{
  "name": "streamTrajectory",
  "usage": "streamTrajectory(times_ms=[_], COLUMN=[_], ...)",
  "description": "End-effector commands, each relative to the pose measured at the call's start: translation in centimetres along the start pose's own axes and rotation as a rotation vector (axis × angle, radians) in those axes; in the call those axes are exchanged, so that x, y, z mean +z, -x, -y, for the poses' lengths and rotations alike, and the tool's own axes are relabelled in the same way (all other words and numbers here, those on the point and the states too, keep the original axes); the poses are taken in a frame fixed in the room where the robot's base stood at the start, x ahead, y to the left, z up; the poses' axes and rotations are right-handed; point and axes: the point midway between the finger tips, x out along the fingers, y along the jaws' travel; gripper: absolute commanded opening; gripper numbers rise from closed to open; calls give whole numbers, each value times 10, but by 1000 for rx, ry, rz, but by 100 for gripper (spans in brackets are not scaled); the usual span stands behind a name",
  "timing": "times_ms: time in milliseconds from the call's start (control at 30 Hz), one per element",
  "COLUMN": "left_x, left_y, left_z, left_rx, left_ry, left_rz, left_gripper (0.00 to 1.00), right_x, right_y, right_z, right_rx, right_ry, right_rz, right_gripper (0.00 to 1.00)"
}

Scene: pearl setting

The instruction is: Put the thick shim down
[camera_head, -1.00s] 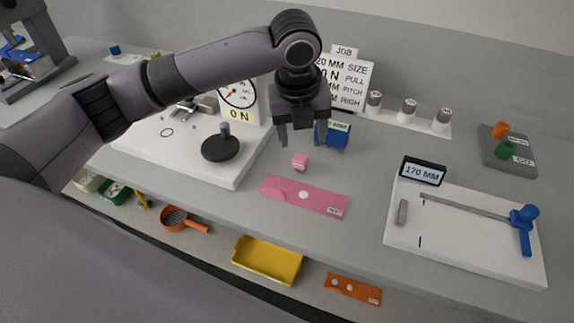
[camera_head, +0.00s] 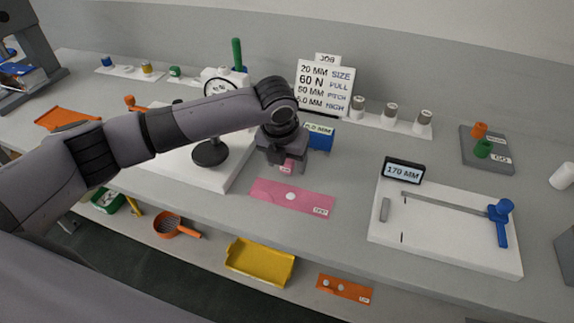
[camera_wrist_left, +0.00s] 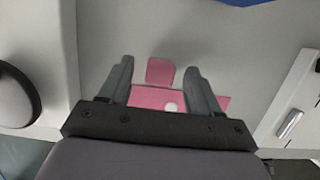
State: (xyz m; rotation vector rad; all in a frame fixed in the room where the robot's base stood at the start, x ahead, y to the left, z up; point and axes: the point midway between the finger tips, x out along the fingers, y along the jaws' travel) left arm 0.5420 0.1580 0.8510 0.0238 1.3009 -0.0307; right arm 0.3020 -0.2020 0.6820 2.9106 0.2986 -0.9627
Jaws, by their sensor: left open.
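A small pink block (camera_head: 287,166), which may be the thick shim, stands on the grey bench just behind a flat pink mat (camera_head: 262,193). My left gripper (camera_head: 284,160) points down over the block, open, with its fingers at the block's sides and partly hiding it. In the left wrist view the pink block (camera_wrist_left: 160,71) shows between the tips of my open left gripper (camera_wrist_left: 160,70), with a gap on each side. The pink mat (camera_wrist_left: 148,97) lies by it. Whether the fingers touch the block is unclear. My right gripper is not in view.
A blue block-shaped thing with a label (camera_head: 320,138) stands close behind the gripper. A white platform (camera_head: 228,178) with a black disc (camera_head: 210,153) is on the left. A white board (camera_head: 445,243) with a blue-handled slide is on the right. Bench between mat and board is clear.

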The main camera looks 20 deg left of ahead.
Motion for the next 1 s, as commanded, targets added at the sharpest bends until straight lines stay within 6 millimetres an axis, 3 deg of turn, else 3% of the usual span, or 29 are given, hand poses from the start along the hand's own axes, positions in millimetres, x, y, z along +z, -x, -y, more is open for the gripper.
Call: streamTrajectory(times_ms=[267, 433, 700, 1000], left_x=[0, 0, 0, 2], left_y=[-3, -3, -3, 2], left_z=[0, 0, 0, 0], left_rx=[0, 0, 0, 0], left_ry=[0, 1, 1, 2], left_rz=[1, 1, 2, 3], left_gripper=[60, 6, 0, 0], right_x=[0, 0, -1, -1], right_y=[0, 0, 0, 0], right_z=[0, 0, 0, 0], right_rx=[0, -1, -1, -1], right_ry=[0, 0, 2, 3], right_rz=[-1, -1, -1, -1], right_gripper=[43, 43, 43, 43])
